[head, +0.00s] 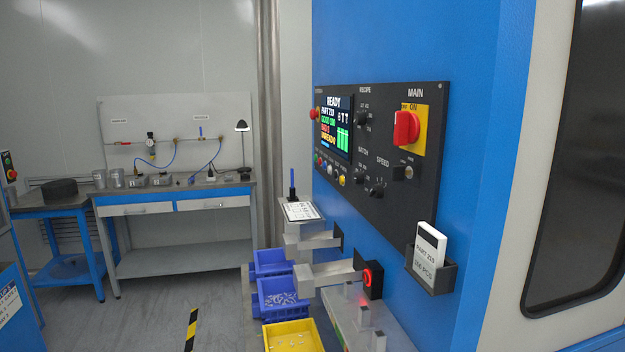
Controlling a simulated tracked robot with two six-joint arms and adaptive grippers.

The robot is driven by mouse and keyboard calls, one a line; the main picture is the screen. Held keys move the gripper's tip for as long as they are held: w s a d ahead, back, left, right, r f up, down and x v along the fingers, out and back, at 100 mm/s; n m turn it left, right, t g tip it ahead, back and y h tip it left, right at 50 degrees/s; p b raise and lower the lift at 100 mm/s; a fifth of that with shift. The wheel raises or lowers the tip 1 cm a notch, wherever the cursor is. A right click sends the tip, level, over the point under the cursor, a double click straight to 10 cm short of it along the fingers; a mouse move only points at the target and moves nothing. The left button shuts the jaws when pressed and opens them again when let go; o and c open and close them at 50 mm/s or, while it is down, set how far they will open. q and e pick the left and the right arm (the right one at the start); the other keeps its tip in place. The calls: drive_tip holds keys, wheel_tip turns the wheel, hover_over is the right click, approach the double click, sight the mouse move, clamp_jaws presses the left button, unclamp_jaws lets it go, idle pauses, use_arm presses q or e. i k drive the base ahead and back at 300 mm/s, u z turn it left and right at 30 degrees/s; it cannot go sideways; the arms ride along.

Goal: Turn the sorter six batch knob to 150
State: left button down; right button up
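The blue sorter machine (405,45) fills the right half of the head view, with a dark control panel (430,190) on its face. The batch knob (361,168) is a small black knob below the BATCH label, left of centre on the panel. Its pointer and scale numbers are too small to read. Another black knob, the speed knob (376,190), is close by to the lower right. The recipe knob (361,118) is above. The screen (336,125) reads READY. No number identifying the sorter is legible. Neither of my grippers is in view.
A red main switch (406,128) on a yellow plate and a red stop button (315,114) are on the panel. A card holder (431,272) juts out below. Blue bins (270,262) and a yellow bin (292,336) stand below left. A workbench (180,197) is at the back.

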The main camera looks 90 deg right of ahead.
sight(357, 177)
drive_tip(key=i, duration=2.55)
drive_tip(key=z, duration=1)
drive_tip(key=i, duration=0.25)
drive_tip(key=z, duration=2.65)
drive_tip(key=k, duration=0.2)
drive_tip(key=z, duration=0.55)
drive_tip(key=i, duration=1.1)
drive_tip(key=u, duration=0.3)
